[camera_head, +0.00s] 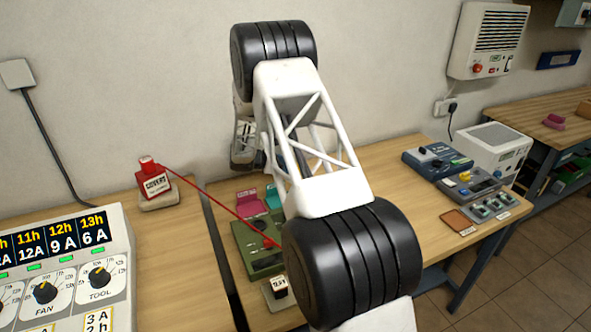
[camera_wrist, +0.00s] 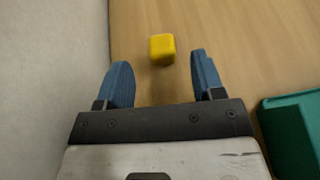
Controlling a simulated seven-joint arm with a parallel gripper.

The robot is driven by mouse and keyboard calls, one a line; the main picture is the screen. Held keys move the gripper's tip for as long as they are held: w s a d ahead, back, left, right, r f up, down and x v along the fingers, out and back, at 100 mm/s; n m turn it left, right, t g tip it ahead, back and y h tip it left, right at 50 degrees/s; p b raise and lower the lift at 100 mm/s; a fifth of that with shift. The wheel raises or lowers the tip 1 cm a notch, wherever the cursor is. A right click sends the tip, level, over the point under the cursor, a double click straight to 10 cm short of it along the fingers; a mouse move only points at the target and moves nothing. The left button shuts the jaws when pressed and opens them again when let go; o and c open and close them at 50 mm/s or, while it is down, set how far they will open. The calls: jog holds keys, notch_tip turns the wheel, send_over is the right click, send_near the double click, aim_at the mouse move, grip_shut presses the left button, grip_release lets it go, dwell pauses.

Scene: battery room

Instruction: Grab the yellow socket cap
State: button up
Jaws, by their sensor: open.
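The yellow socket cap (camera_wrist: 162,47) shows in the wrist view as a small rounded block on the bare wooden bench top. My gripper (camera_wrist: 160,68) has two blue fingers spread wide apart, with nothing between them. The cap lies just beyond the fingertips in the picture, roughly centred between them and touching neither. How high the fingers are above the bench is hard to tell. In the head view my own arm covers the middle of the bench, and neither the cap nor the fingers can be made out there.
A pale wall (camera_wrist: 55,70) runs close along the left finger. A teal box (camera_wrist: 292,135) stands at lower right in the wrist view. In the head view, a red cord (camera_head: 215,207) runs from a red block (camera_head: 153,182) toward a green device (camera_head: 257,248). Several devices stand at the right.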

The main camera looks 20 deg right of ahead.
jog(key=shift+d, duration=0.1)
jog(key=shift+x, duration=2.5)
jog(key=shift+s, duration=0.1)
jog(key=shift+c, duration=0.2)
jog(key=c, duration=1)
